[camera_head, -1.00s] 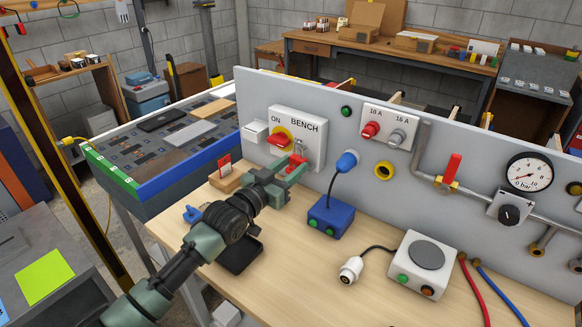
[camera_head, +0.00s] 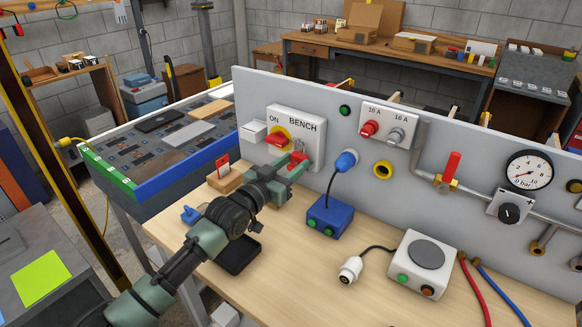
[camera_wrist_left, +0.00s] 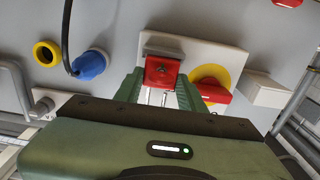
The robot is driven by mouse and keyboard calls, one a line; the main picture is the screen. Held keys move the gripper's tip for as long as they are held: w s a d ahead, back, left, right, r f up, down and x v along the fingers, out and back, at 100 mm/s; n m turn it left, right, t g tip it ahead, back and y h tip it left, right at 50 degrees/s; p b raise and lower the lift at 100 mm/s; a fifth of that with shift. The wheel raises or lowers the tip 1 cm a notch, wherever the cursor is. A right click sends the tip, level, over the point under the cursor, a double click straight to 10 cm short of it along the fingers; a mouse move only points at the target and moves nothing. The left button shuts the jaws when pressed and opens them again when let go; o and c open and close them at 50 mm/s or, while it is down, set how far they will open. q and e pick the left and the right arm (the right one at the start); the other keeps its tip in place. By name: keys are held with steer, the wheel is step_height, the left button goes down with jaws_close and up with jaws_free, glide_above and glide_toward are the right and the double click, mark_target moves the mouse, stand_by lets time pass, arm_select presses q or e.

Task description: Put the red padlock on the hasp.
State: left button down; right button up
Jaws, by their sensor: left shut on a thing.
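The red padlock (camera_head: 297,160) is between the fingers of my left gripper (camera_head: 292,168), close in front of the white BENCH plate (camera_head: 313,141) on the upright grey panel. The left gripper is shut on it. In the left wrist view the padlock's red body (camera_wrist_left: 161,71) shows between the green fingers (camera_wrist_left: 157,90), with its bright metal shackle beside it. The grey metal hasp (camera_head: 300,147) is on the plate, right of the red switch handle, just above the padlock. I cannot tell whether the shackle passes through the hasp. My right gripper is not in view.
The red switch handle on its yellow disc (camera_head: 277,139) and a white box (camera_head: 253,132) are left of the padlock. A blue box (camera_head: 329,217) with a cable to a blue plug (camera_head: 346,160) stands right of the arm. A wooden block (camera_head: 225,178) stands left.

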arm_select(q)
steer(key=shift+w+d+b, duration=0.4)
steer(key=shift+w+b, duration=0.05)
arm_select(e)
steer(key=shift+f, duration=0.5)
arm_select(q)
steer(key=c, duration=0.8)
jaws_free()
steer(key=shift+o, duration=0.2)
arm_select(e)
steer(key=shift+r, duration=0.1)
arm_select(q)
steer(key=shift+a, duration=0.1)
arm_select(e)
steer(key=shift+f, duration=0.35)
arm_select(q)
steer(key=v, duration=0.7)
steer(key=shift+s+a, duration=0.2)
steer(key=shift+s, duration=0.15)
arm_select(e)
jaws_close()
